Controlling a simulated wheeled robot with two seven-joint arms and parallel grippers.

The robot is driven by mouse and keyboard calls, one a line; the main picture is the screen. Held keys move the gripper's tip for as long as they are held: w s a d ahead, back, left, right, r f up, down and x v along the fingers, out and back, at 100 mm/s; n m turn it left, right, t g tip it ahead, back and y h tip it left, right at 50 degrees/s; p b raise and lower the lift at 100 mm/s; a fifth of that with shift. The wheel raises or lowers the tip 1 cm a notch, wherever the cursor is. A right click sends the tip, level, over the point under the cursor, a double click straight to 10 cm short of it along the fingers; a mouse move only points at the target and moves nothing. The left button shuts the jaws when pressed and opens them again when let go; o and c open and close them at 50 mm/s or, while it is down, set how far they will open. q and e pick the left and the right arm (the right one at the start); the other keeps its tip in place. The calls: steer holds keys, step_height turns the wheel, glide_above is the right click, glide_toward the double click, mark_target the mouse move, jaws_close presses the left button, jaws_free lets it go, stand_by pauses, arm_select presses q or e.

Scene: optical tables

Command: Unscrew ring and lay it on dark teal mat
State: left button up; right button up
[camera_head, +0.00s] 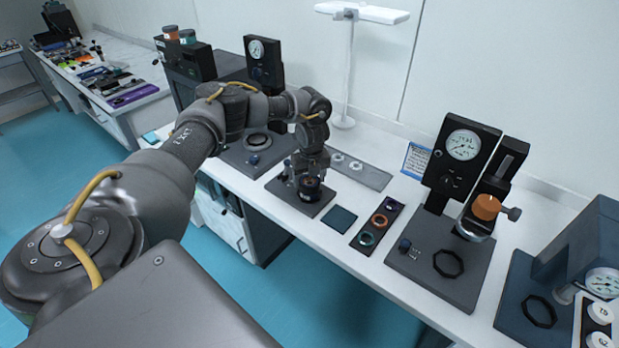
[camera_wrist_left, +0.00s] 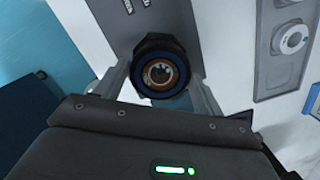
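My left gripper (camera_head: 308,182) is low over a dark base plate (camera_head: 287,200) on the white table. In the left wrist view, its two pale fingers (camera_wrist_left: 160,84) stand on either side of a black ring (camera_wrist_left: 141,72), which surrounds a blue band and a copper-coloured centre. The fingers come very near the ring's edges; I cannot tell whether they press on it. The square dark teal mat (camera_head: 339,220) lies bare at the table's front, right of the base plate. A dark sheet at lower left of the wrist view looks like this mat (camera_wrist_left: 28,125). My right gripper is out of view.
Right of the mat is a dark tray (camera_head: 362,238) with several coloured rings. Behind is a grey plate (camera_head: 372,178) with white rings. A gauge stand (camera_head: 462,145) with an orange knob stands farther right, and another gauge stand (camera_head: 258,50) at left. A white lamp post rises behind.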

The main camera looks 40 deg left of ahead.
arm_select(q)
steer(key=c, duration=0.5)
steer(key=shift+r+n+p, duration=0.15)
steer(key=shift+n+p, duration=0.15)
steer(key=n+g+p, duration=0.1)
steer(key=n+p, duration=0.3)
steer(key=n, duration=0.4)
steer(key=shift+r, duration=0.1)
steer(key=shift+n+p, duration=0.45)
steer(key=shift+n, duration=0.75)
steer(key=shift+f+n+g, duration=0.25)
steer(key=shift+n+g, duration=0.05)
steer(key=shift+n, duration=0.8)
steer(key=n, duration=0.4)
steer(key=shift+b, duration=0.35)
steer(key=o, duration=0.5)
steer(key=shift+f, duration=0.1)
steer(key=o, duration=0.5)
steer(key=shift+s, duration=0.15)
steer(key=shift+c, duration=0.7)
